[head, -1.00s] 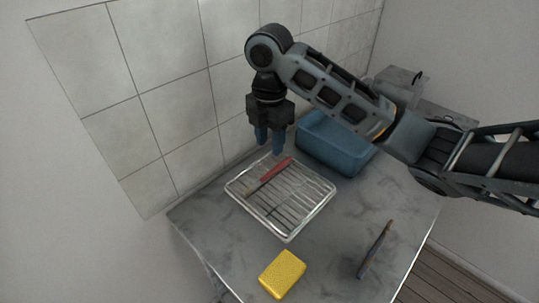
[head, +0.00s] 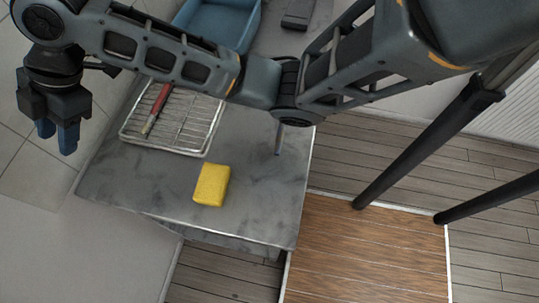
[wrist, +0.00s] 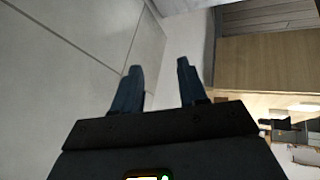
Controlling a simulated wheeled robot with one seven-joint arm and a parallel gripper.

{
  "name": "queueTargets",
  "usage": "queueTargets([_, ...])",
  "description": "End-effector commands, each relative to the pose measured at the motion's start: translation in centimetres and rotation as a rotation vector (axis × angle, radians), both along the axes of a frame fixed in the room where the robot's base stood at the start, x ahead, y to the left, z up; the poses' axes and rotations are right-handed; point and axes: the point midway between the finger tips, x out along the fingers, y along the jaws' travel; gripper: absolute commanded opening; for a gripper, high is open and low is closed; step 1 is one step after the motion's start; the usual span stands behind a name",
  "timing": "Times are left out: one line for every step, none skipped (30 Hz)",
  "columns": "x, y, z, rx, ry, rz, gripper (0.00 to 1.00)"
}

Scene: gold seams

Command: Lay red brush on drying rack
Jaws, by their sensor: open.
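The red brush (head: 157,106) lies on the wire drying rack (head: 196,138), toward its left side in the head view, with its red handle pointing up and away. My gripper (head: 57,140) is open and empty, off to the left of the rack and apart from the brush. In the wrist view my two blue fingers (wrist: 158,85) stand spread with nothing between them. Neither the brush nor the rack shows in the wrist view. My arm hides the rack's far edge in the head view.
A yellow sponge (head: 211,185) lies on the grey counter (head: 140,190) near its front edge. A blue basin (head: 240,42) stands behind the rack. A thin dark item (head: 279,139) lies near the right edge. The counter around the sponge is clear.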

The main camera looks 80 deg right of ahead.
Motion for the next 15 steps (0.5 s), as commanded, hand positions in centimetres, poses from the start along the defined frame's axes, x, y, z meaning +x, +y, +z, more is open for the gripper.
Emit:
queueTargets([-0.1,2.7,-0.1,0.089,-0.031,-0.041,0.42])
queueTargets([0.0,3.8,0.0,0.135,-0.05,-0.071,0.42])
queueTargets([-0.1,5.3,0.1,0.197,-0.071,-0.11,0.42])
queueTargets([-0.1,6.3,0.2,0.242,-0.086,-0.143,0.42])
queueTargets([-0.3,7.1,0.3,0.287,-0.101,-0.175,0.42])
queueTargets([-0.5,8.2,0.3,0.344,-0.115,-0.219,0.42])
queueTargets([-0.8,9.0,0.3,0.387,-0.124,-0.254,0.42])
queueTargets([-1.0,9.5,0.3,0.427,-0.133,-0.29,0.42])
queueTargets([-1.5,10.3,0.2,0.479,-0.143,-0.337,0.42])
queueTargets([-1.9,10.8,0.1,0.516,-0.147,-0.372,0.42])
queueTargets([-2.3,11.1,-0.1,0.55,-0.153,-0.409,0.42])
queueTargets([-3.0,11.6,-0.3,0.595,-0.16,-0.459,0.42])
queueTargets([-3.6,11.8,-0.5,0.626,-0.162,-0.497,0.42])
queueTargets([-4.2,12.0,-0.8,0.654,-0.165,-0.533,0.42])
queueTargets([-5.1,12.1,-1.2,0.689,-0.169,-0.585,0.42])
